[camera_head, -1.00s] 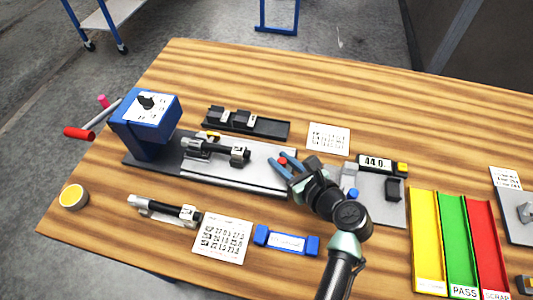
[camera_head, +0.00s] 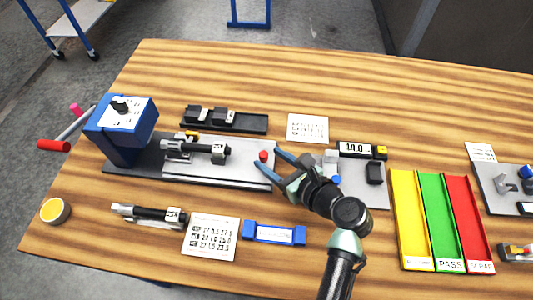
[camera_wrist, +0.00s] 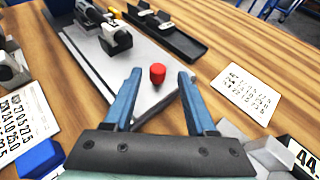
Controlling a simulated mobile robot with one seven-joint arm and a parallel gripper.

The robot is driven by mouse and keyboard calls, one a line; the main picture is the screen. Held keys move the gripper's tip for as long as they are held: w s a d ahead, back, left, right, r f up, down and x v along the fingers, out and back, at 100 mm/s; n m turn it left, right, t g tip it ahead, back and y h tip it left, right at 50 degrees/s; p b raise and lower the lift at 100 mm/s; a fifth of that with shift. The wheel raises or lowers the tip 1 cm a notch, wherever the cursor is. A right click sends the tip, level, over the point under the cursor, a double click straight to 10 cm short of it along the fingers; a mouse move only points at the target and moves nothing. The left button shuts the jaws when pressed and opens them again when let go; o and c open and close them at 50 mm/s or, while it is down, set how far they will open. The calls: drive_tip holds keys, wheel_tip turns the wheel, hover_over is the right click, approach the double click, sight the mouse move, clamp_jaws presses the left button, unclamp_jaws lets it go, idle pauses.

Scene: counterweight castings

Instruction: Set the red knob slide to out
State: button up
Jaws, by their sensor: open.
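The red knob (camera_head: 263,156) stands at the right end of the grey slide plate (camera_head: 215,173) on the blue-headed machine (camera_head: 122,128). It also shows in the wrist view (camera_wrist: 157,73), upright on the light grey plate. My gripper (camera_head: 267,163) is open, with its blue fingers pointing left. In the wrist view, the two fingertips (camera_wrist: 161,75) lie on either side of the knob. No contact between finger and knob can be made out. A dark cylindrical part (camera_head: 200,149) lies on the supports of the slide.
A black rack (camera_head: 225,125) stands behind the slide. A blue gauge block (camera_head: 274,233) and a number card (camera_head: 211,238) lie in front. A display unit (camera_head: 360,149) and yellow, green and red trays (camera_head: 443,225) are to the right.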

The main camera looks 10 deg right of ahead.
drive_tip(key=v, duration=1)
drive_tip(key=shift+s+d, duration=0.1)
